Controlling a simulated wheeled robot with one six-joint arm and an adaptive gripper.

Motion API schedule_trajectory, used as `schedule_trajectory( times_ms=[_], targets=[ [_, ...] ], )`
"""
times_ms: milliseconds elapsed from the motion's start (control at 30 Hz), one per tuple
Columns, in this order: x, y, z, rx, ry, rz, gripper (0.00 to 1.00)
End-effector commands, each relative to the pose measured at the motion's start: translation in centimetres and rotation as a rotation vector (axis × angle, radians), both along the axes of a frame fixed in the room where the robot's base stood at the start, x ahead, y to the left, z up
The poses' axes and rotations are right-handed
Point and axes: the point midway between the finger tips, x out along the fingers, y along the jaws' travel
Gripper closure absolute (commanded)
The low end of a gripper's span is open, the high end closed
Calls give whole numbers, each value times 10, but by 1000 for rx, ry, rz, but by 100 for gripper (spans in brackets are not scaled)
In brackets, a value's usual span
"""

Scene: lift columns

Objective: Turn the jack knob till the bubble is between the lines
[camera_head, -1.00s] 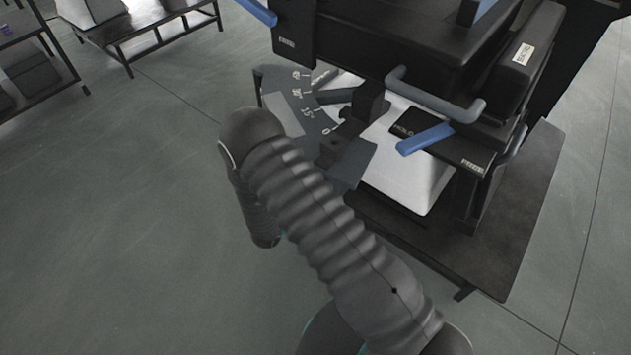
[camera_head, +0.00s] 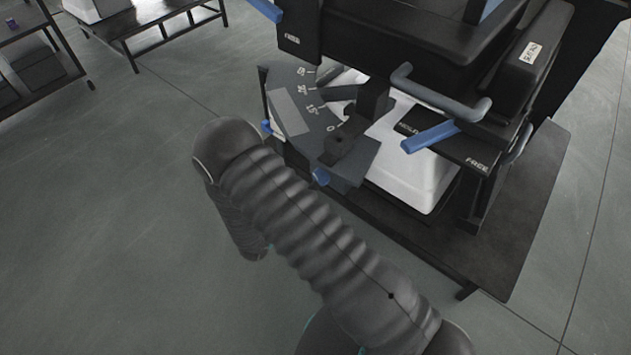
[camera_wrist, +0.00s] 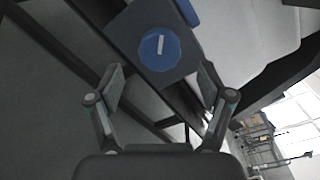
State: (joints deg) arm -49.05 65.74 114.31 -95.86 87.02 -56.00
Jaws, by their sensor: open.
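A round blue knob (camera_wrist: 160,50) with a short white mark on its face sits on a dark block in the wrist view. My gripper (camera_wrist: 162,85) is open, its two fingers apart, and the knob shows just beyond the fingertips, between their lines. Nothing is between the fingers. I cannot tell which one the wrist view shows. My gripper is hidden in the head view. No bubble or level lines can be made out.
The machine has a dark angle scale plate (camera_head: 290,108), a blue lever (camera_head: 430,138) beside the word FREE, and a curved grey handle (camera_head: 440,98). It stands on a dark low table (camera_head: 520,220). Open grey floor lies to the left, with racks at the far left.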

Motion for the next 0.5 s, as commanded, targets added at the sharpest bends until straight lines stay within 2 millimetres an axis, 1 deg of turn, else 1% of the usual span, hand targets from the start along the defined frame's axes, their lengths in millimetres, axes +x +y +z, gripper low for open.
schedule_trajectory(
  times_ms=[33,200,333,500],
  targets=[
    [-9,8,1,0,0,6,20],
    [-32,24,2,0,0,4,20],
    [-44,31,3,0,0,2,20],
    [-50,35,3,0,0,1,20]
  ],
)
